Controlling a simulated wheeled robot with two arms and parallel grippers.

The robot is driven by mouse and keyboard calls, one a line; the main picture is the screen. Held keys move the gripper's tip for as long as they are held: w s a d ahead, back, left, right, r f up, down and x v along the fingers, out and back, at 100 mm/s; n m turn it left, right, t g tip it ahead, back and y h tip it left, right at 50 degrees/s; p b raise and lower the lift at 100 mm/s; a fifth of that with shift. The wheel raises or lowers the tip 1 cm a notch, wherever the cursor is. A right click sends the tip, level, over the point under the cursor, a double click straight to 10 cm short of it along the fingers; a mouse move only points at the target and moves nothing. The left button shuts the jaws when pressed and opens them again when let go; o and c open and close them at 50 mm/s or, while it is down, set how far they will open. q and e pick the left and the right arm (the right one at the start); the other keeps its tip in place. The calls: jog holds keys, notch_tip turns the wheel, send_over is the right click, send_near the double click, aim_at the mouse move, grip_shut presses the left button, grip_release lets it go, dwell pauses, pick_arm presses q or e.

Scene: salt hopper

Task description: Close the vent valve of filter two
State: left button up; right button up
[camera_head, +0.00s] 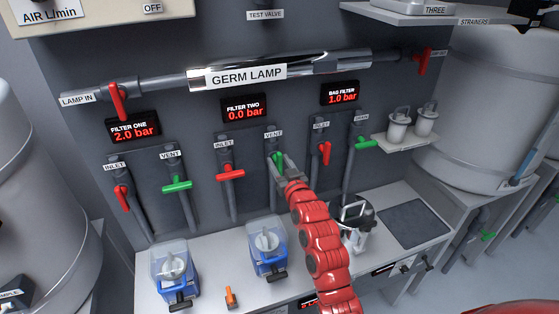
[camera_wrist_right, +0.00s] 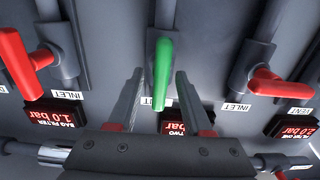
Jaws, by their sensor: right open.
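The vent valve of filter two has a green handle (camera_head: 277,158) under the VENT label, on the pipe right of the red filter two inlet handle (camera_head: 230,173). In the right wrist view the green handle (camera_wrist_right: 162,72) points along its pipe, toward the gripper. My right gripper (camera_head: 282,166) is at this valve, partly covering it in the head view. Its fingers (camera_wrist_right: 156,92) are open, one on each side of the handle's end, with gaps visible in the wrist view. The filter two display (camera_head: 245,110) reads 0.0 bar. My left gripper is not in view.
The filter one vent handle (camera_head: 177,184) is green and crosswise. A red bag filter inlet handle (camera_head: 325,152) stands close right of my gripper. Blue filter housings (camera_head: 268,262) stand on the counter below. The germ lamp (camera_head: 330,65) runs above.

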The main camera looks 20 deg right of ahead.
jog(key=shift+w, duration=0.1)
grip_shut()
